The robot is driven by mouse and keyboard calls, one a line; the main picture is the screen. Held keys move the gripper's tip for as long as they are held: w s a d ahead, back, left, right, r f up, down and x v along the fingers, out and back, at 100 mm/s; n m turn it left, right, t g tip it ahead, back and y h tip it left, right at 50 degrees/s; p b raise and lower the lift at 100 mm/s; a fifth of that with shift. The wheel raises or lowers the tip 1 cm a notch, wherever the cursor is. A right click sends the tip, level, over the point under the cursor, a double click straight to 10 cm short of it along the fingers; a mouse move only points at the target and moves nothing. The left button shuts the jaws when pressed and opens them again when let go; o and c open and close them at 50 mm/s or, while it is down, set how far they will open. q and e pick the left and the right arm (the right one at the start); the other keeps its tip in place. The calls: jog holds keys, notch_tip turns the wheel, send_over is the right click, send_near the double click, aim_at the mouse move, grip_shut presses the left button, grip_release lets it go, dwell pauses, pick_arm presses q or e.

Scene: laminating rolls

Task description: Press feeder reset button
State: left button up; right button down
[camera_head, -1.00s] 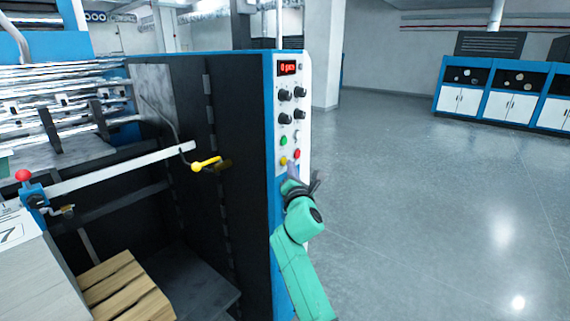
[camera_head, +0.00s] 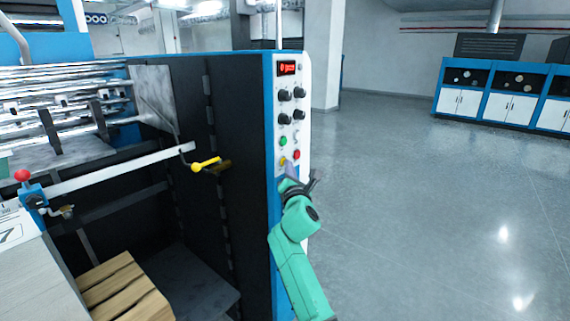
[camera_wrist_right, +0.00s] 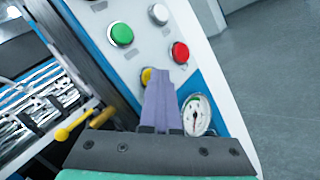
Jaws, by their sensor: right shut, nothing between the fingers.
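The control panel (camera_head: 304,130) is the white and blue front of the machine. It has several black knobs, a green button (camera_head: 283,141), a red button (camera_head: 297,155) and a yellow button below them. In the right wrist view the green button (camera_wrist_right: 121,35) and red button (camera_wrist_right: 180,52) show clear. The yellow button (camera_wrist_right: 146,75) is partly hidden behind my right gripper's purple fingers (camera_wrist_right: 162,78). My right gripper (camera_head: 289,171) is shut and empty, with its tips at or just before the yellow button; I cannot tell whether they touch. My left gripper is not in view. No readable label marks the reset button.
A round gauge (camera_wrist_right: 196,115) sits right of the fingers on the panel. A yellow-handled lever (camera_head: 206,164) sticks out left of the panel. A wooden pallet (camera_head: 122,285) lies low at the left. The floor to the right is open.

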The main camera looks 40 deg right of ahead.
jog(key=shift+s, duration=0.1)
jog(key=shift+s+d+p, duration=0.2)
jog(key=shift+s+p, duration=0.35)
jog(key=shift+s, duration=0.15)
jog(key=s+p, duration=0.1)
jog(key=s, duration=0.1)
jog(key=s+d+p, duration=0.1)
jog(key=s, duration=0.1)
jog(key=shift+s+d, duration=0.2)
jog(key=shift+s, duration=0.15)
jog(key=shift+f, duration=0.1)
dwell(0.5)
